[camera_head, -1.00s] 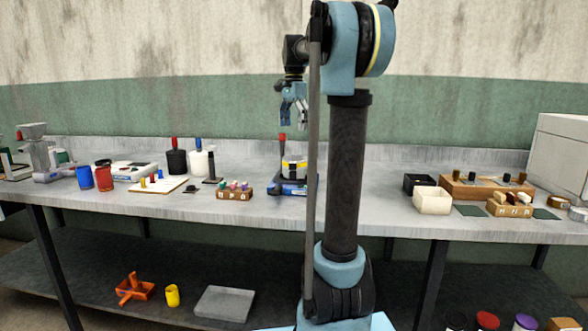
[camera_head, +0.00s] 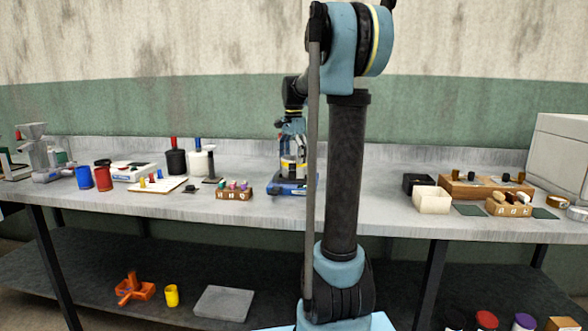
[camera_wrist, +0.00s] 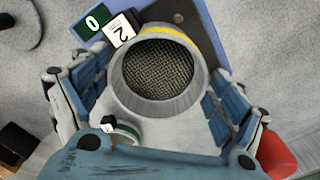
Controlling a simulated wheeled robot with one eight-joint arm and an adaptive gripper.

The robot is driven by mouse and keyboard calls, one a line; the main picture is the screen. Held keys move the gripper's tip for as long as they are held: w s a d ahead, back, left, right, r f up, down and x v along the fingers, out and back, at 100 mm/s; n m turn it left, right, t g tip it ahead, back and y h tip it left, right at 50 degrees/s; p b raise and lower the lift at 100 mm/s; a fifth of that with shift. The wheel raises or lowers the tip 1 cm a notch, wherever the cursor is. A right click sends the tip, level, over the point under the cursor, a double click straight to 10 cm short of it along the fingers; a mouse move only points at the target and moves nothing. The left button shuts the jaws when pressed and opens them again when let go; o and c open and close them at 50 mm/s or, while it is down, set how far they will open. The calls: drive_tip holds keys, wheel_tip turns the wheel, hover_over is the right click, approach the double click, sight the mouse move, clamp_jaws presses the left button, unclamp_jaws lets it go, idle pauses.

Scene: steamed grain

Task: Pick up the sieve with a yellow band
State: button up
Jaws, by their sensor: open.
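The sieve with a yellow band (camera_wrist: 158,68) is round and grey with a wire mesh, seen from above in the wrist view. In the head view the sieve (camera_head: 292,169) sits on the blue device (camera_head: 288,189) on the bench. My gripper (camera_head: 291,152) is open just above and around it. In the wrist view the fingers of my gripper (camera_wrist: 156,95) stand on the two sides of the sieve, not visibly closed on it. Beside the sieve, nearer my palm, a green-banded part (camera_wrist: 127,131) shows, partly hidden.
A red knob (camera_wrist: 277,156) stands close to my right finger. A rack of small brushes or stoppers (camera_head: 234,193) is left of the device. The bench to the right of my arm is clear up to a white box (camera_head: 432,200).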

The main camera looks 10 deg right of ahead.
drive_tip(key=shift+f, duration=0.45)
drive_tip(key=c, duration=0.8)
drive_tip(key=shift+r, duration=0.1)
